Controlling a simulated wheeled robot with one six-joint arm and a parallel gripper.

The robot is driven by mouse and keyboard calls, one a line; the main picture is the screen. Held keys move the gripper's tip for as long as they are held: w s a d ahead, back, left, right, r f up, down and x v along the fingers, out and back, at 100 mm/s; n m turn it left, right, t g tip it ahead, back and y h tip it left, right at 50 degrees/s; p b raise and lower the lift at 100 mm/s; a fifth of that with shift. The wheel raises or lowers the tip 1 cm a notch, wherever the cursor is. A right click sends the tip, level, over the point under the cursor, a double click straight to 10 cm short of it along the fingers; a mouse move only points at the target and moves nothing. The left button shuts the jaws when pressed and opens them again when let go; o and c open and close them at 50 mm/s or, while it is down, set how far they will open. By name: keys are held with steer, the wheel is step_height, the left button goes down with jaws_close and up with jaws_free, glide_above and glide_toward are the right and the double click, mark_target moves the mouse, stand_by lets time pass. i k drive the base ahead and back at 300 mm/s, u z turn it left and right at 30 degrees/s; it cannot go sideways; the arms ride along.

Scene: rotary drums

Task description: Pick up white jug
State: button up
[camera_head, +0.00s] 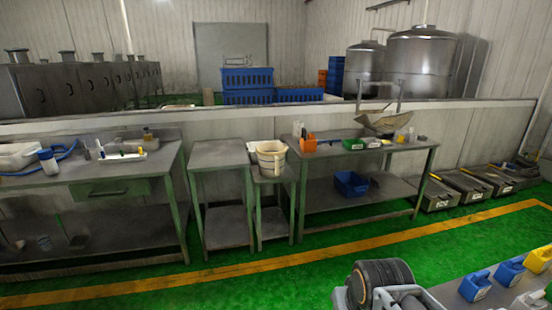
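A white jug (530,301) stands on a grey surface (448,297) in the bottom right corner, cut off by the lower edge of the picture. Two blue jugs, one to its left (475,286) and one behind it (510,271), and a yellow jug (539,259) stand near it. A cream bucket-like container (271,157) stands on a small metal table further away. My gripper does not show in this view.
A black drum or roller in a grey frame (380,283) is at the bottom centre. Metal workbenches (378,160) line the low wall. Low metal boxes (466,188) sit on the floor at right. Green floor (240,291) with a yellow line is clear in front.

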mark_target(298, 126)
steer(key=z, duration=0.05)
steer(key=i, duration=2.3)
steer(key=z, duration=0.05)
